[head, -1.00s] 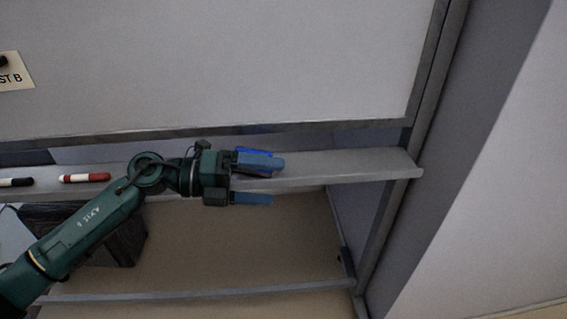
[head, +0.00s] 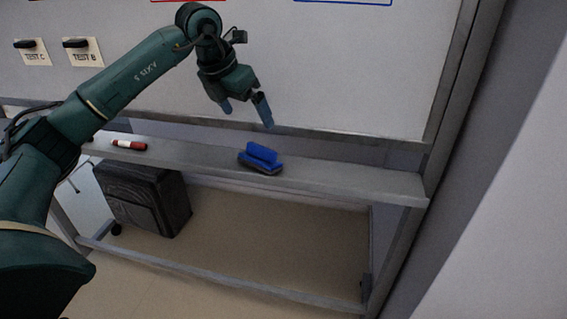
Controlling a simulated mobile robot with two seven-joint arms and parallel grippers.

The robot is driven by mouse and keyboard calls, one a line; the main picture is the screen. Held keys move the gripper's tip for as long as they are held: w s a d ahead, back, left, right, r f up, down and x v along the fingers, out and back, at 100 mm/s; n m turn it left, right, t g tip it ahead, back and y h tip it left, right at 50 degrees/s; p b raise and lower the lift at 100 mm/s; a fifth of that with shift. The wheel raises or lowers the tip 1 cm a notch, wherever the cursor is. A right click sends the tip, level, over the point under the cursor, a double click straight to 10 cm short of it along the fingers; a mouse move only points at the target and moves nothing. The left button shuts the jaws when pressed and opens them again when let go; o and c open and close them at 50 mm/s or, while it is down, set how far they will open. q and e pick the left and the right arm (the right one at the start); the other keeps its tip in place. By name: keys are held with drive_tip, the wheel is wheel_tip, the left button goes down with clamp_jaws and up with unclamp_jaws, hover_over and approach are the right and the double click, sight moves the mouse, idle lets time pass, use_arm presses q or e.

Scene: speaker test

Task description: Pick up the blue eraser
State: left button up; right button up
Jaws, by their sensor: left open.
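The blue eraser (head: 262,153) rests on the grey ledge (head: 340,178) under the whiteboard, with its blue top up and a dark underside. My left gripper (head: 246,109) is above the eraser and a little to its left, in front of the board. Its blue-grey fingertips point down and are apart, with nothing between them. The gripper does not touch the eraser. My right gripper is not in view.
A red marker (head: 129,145) lies on the ledge to the left. A dark case (head: 142,195) stands below the ledge. The ledge right of the eraser is clear.

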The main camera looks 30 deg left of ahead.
use_arm(q)
drive_tip(key=a+r, duration=0.1)
approach(259, 148)
drive_tip(key=shift+w+d+f+y+p, duration=0.1)
drive_tip(key=shift+w+f+y+p, duration=0.2)
drive_tip(key=shift+f, duration=0.2)
drive_tip(key=shift+w+d+f+y+p, duration=0.1)
drive_tip(key=shift+w+f+p, duration=0.05)
drive_tip(key=shift+w+f, duration=0.5)
drive_tip(key=shift+f, duration=0.45)
drive_tip(key=x, duration=0.1)
drive_tip(key=p+x, duration=0.1)
drive_tip(key=x, duration=0.2)
drive_tip(key=shift+s+d+f, duration=0.2)
drive_tip(key=shift+s+d, duration=0.1)
drive_tip(key=shift+w+f+p, duration=0.1)
drive_tip(key=shift+f+p, duration=0.2)
drive_tip(key=shift+f, duration=0.05)
drive_tip(key=shift+w+f, duration=0.1)
drive_tip(key=shift+f, duration=0.05)
drive_tip(key=c, duration=0.9)
drive_tip(key=shift+c, duration=0.2)
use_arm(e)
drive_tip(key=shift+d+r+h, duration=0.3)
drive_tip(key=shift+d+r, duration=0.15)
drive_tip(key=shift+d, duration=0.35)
